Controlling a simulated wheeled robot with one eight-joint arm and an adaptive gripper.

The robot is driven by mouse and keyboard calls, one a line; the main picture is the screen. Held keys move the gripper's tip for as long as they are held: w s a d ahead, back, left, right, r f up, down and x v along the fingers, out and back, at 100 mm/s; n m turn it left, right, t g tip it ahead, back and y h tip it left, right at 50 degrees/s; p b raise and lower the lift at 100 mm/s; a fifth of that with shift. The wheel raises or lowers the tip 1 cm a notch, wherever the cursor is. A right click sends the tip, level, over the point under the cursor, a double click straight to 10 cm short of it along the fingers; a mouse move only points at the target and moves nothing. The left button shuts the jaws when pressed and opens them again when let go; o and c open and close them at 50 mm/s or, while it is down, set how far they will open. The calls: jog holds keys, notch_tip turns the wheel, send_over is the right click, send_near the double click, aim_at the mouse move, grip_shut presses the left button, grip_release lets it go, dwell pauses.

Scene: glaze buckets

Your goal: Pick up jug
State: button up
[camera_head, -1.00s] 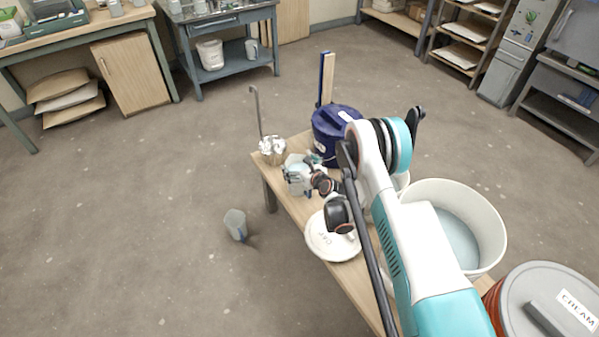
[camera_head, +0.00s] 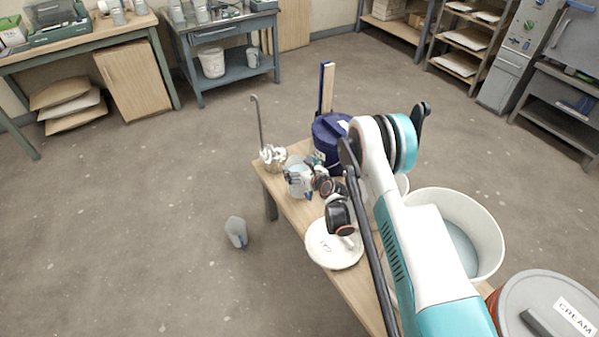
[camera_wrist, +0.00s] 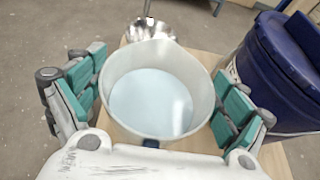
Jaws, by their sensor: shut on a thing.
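The jug (camera_head: 297,165) is a pale, translucent vessel near the far left end of the wooden bench (camera_head: 347,284). In the wrist view the jug (camera_wrist: 121,78) is seen from above, with pale blue liquid inside and a small blue part on its near side. My gripper (camera_head: 300,183) is shut on the jug, with teal-padded fingers on either side of its wall in the wrist view (camera_wrist: 160,95). The jug looks upright. Its underside is hidden, so I cannot tell whether it touches the bench.
A dark blue lidded bucket (camera_head: 328,135) is close on the right. A white lid (camera_head: 335,250) and open white bucket (camera_head: 487,218) are nearer.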

notch_tip(320, 180, up, 16)
jog(key=p, duration=0.4)
jog(key=shift+r+p, duration=0.2)
jog(key=shift+p, duration=0.15)
dwell(0.7)
